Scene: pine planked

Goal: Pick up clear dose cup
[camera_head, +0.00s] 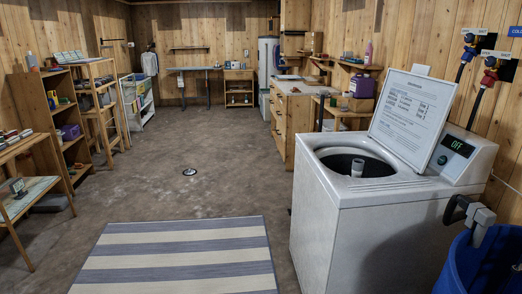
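I cannot make out a clear dose cup for certain in the head view; any small clear item on the far shelves or counter is too small to tell. Neither of my grippers shows in this view. A white top-loading washer (335,215) stands at the right with its lid (410,115) raised. A light-coloured post (357,167) stands inside its dark drum. Its panel display (457,146) reads OFF.
A blue tub (470,270) stands at the lower right beside the washer. Wooden shelves (42,110) line the left. A striped rug (178,262) lies in front; the middle floor is mostly clear.

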